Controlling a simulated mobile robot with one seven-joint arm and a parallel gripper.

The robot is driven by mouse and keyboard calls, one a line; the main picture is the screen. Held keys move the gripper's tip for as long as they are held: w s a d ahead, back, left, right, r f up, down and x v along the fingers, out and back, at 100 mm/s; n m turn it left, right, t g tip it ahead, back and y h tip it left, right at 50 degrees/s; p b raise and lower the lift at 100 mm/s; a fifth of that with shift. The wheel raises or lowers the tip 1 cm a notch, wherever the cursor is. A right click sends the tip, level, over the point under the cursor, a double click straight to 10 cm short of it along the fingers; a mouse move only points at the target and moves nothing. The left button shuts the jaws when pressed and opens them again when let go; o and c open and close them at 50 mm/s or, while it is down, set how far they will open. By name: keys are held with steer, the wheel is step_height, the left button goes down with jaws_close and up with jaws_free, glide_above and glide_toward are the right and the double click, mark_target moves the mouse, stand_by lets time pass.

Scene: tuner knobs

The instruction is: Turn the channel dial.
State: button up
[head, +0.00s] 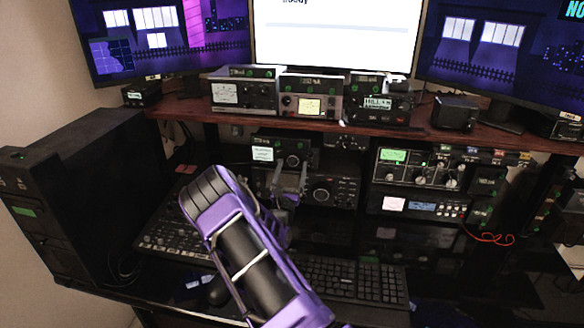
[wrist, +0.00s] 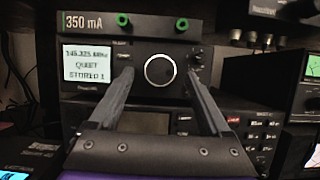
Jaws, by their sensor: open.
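A black radio (head: 262,141) with a lit white screen stands on the lower shelf. In the wrist view the radio (wrist: 222,62) has a large round dial (wrist: 159,70) with a pale rim in the middle of its face. Smaller knobs (wrist: 197,60) sit to its right. The small labels are too blurred to read, so I cannot tell which is marked as channel. My gripper (wrist: 158,76) is open and empty, its fingers left and right of the large dial in the picture. I cannot tell whether they touch the face. In the head view my gripper (head: 290,178) is in front of this radio.
Radios (head: 310,107) line the wooden shelf (head: 190,107) above. More units with knobs (head: 430,170) stand at the right. A keyboard (head: 350,280) lies below on the desk, beside a mixer panel (head: 165,235). A black tower (head: 80,190) stands at the left.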

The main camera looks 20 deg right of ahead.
steer(key=shift+w+d+r, duration=0.15)
steer(key=shift+w+d, duration=0.05)
steer(key=shift+w, duration=0.05)
jaws_close()
stand_by(0.3)
steer(key=shift+m+h, duration=0.3)
steer(key=m+g+b, duration=0.1)
steer(key=m, duration=0.1)
steer(key=shift+a+m+h, duration=0.15)
steer(key=shift+m+h, duration=0.15)
steer(key=shift+h, duration=0.1)
steer(key=m+g+h+b, duration=0.1)
steer(key=m, duration=0.2)
steer(key=m+g+b, duration=0.1)
steer(key=m, duration=0.2)
steer(key=shift+w+a+g+h, duration=0.2)
steer(key=shift+g+h, duration=0.2)
steer(key=m+g+b, duration=0.1)
steer(key=m, duration=0.2)
steer(key=m+g+b, duration=0.1)
steer(key=m+g, duration=0.1)
steer(key=m, duration=0.1)
steer(key=shift+a+r+m+h, duration=0.1)
steer(key=shift+r+m+h, duration=0.1)
steer(key=shift+m+h, duration=0.1)
steer(key=shift+w+b, duration=0.1)
steer(key=shift+b, duration=0.2)
